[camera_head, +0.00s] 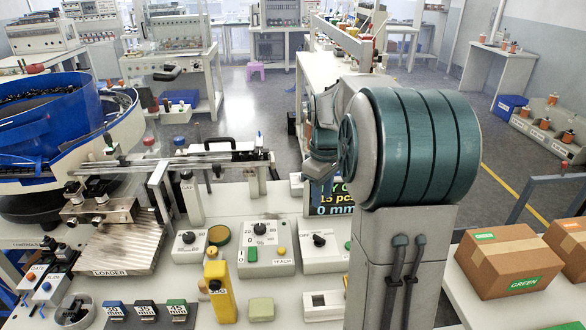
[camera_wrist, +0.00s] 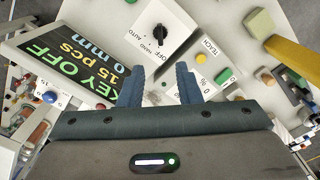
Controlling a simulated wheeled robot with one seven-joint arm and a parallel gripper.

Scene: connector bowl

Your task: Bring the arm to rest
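My gripper (camera_wrist: 160,70) shows in the wrist view with its two blue-grey fingers apart and nothing held between them. Beyond the fingers is a pale control box with a black selector knob (camera_wrist: 160,36) marked OFF, HAND and AUTO. A display (camera_wrist: 75,62) reading KEY OFF, 15 pcs, 0 mm is to the left of the fingers. In the head view my arm stands right of centre, its large teal joint raised in front of the room. My gripper cannot be made out there. The selector knob (camera_head: 319,240) and part of the display (camera_head: 324,197) show left of my arm.
A blue-and-white bowl feeder (camera_head: 62,130) and a ribbed loader plate (camera_head: 118,245) occupy the left. A yellow upright handle (camera_head: 219,290) and a TEACH box (camera_head: 262,247) stand on the white bench. A cardboard box (camera_head: 508,260) marked GREEN is right of my arm.

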